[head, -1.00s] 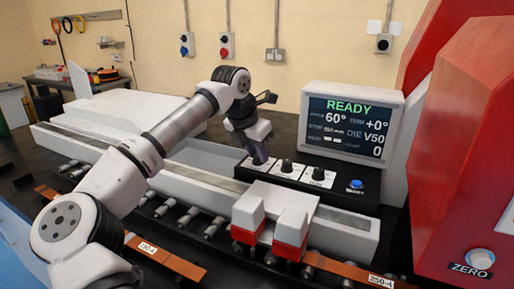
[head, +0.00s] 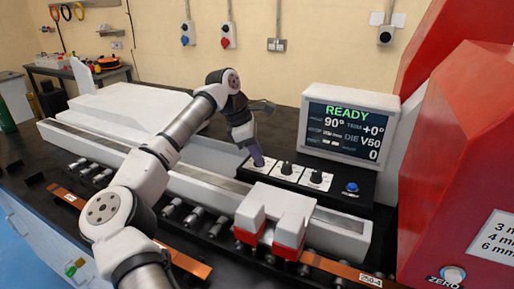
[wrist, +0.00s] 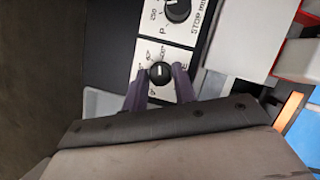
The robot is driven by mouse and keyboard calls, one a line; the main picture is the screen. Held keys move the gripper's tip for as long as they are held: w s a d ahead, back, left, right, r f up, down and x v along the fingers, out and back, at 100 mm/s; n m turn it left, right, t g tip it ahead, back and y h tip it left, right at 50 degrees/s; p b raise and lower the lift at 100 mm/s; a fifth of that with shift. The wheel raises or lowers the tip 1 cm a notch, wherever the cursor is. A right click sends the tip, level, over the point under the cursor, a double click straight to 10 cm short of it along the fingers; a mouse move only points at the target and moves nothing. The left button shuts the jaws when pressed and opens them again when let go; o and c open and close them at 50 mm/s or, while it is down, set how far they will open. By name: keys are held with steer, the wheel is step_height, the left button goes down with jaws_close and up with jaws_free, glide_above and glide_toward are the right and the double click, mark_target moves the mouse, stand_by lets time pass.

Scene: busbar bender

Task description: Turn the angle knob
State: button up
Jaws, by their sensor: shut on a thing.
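The angle knob (wrist: 159,73) is a round black knob with a white pointer line on a white label plate, seen in the wrist view. My gripper (wrist: 160,88) has its two purple fingers on either side of this knob, shut on it. In the head view my gripper (head: 256,161) points down at the leftmost knob position on the black control panel and hides that knob.
Two more black knobs, the middle one (head: 286,169) and the right one (head: 316,177), sit beside it, with a blue button (head: 352,187) farther right. Red and white clamp blocks (head: 272,222) stand in front. A red machine housing (head: 450,180) fills the right side.

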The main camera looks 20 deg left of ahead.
steer(key=shift+r+m+p, duration=0.1)
steer(key=shift+m+p, duration=0.2)
steer(key=shift+m, duration=0.3)
steer(key=shift+g, duration=0.3)
steer(key=o, duration=1)
steer(key=shift+c, duration=0.2)
steer(key=b+v, duration=0.1)
steer(key=v, duration=1.2)
steer(key=shift+a+r+b, duration=0.15)
steer(key=shift+r+b, duration=0.15)
